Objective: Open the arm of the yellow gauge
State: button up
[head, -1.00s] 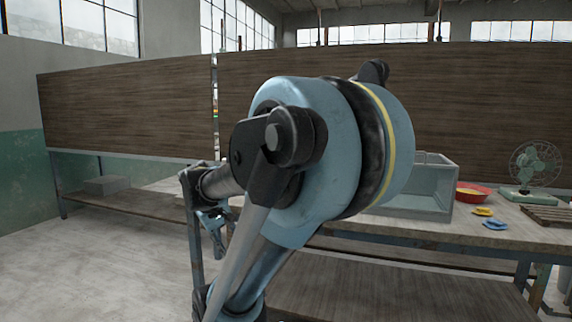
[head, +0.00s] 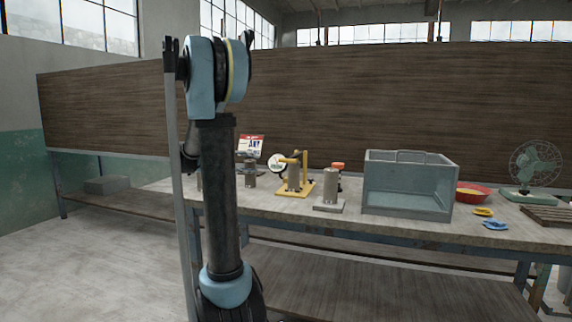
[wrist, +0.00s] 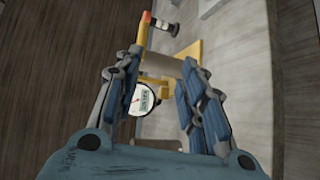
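The yellow gauge stands upright on the bench in the head view, with a yellow base (head: 308,188), a yellow post and a round white dial (head: 278,163). A grey cylinder stands at it, under its yellow arm (head: 290,160). In the wrist view the gauge's dial (wrist: 143,99) and yellow post (wrist: 143,30) show beyond my fingers. My gripper (wrist: 163,68) is open, its blue fingers spread, with the gauge between and beyond them. I cannot tell whether a finger touches it. In the head view my gripper is hidden behind my arm.
A grey stand with a red-topped part (head: 330,190) is right of the gauge. Further right are a grey bin (head: 408,200), a red bowl (head: 474,200) and a green fan (head: 530,170). A red-and-white sign (head: 250,146) stands behind left. A wooden panel backs the bench.

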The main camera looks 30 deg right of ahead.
aim_at(284, 160)
jog(key=shift+h, duration=0.5)
jog(key=d, duration=1.2)
jog(key=d+f, duration=0.1)
jog(key=d, duration=0.5)
jog(key=shift+w, duration=0.4)
grip_shut()
